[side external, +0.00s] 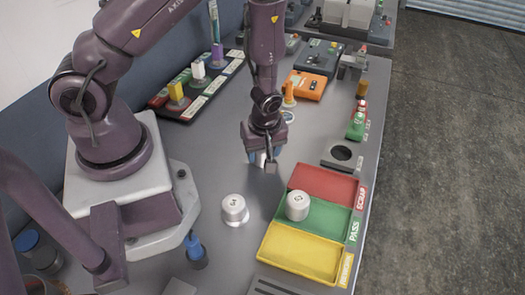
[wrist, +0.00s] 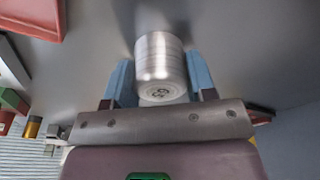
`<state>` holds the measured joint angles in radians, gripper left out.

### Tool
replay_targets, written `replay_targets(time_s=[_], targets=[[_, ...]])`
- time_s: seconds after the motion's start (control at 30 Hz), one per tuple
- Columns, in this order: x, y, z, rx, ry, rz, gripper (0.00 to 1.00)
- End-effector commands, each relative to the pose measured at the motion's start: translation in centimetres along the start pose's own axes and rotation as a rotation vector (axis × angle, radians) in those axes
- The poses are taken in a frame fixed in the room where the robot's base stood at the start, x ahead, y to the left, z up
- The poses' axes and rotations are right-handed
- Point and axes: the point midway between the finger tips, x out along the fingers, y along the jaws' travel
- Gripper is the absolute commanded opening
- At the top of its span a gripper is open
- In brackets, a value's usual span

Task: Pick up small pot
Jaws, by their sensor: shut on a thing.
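My gripper (side external: 261,160) points down over the grey bench, between my arm's base and the trays. In the wrist view its two blue fingers (wrist: 160,85) are shut on a small silver pot (wrist: 160,62), a ribbed metal cylinder with a dark number on its end. In the side view the fingers mostly hide this pot, and I cannot tell clearly how far it is from the bench. A second silver pot (side external: 234,209) with a number on top stands upright on the bench. A third (side external: 297,206) stands in the green tray.
Red (side external: 323,184), green (side external: 330,222) and yellow (side external: 298,252) trays line the bench's right edge. A rack with coloured blocks (side external: 197,85) stands at the back left, and an orange device (side external: 305,85) is at the back.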

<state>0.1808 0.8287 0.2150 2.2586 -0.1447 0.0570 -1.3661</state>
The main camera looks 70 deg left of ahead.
Motion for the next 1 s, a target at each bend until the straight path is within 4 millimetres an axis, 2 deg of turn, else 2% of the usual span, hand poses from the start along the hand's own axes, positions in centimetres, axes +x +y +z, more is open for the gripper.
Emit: replay_targets(time_s=[0.17,0.27,0.63,0.8,0.87,1.0], targets=[[-0.9,0.1,-0.1,0.001,0.001,0.002,0.26],[-2.1,0.1,-0.3,0.0,0.0,0.004,0.26],[-8.4,0.1,-1.2,0.002,0.0,0.005,0.26],[-9.0,-0.2,-1.5,0.006,0.007,-0.021,0.26],[-8.7,0.5,-1.5,0.015,0.014,-0.022,0.26],[-7.6,4.4,-1.0,0.062,0.029,-0.01,0.26]])
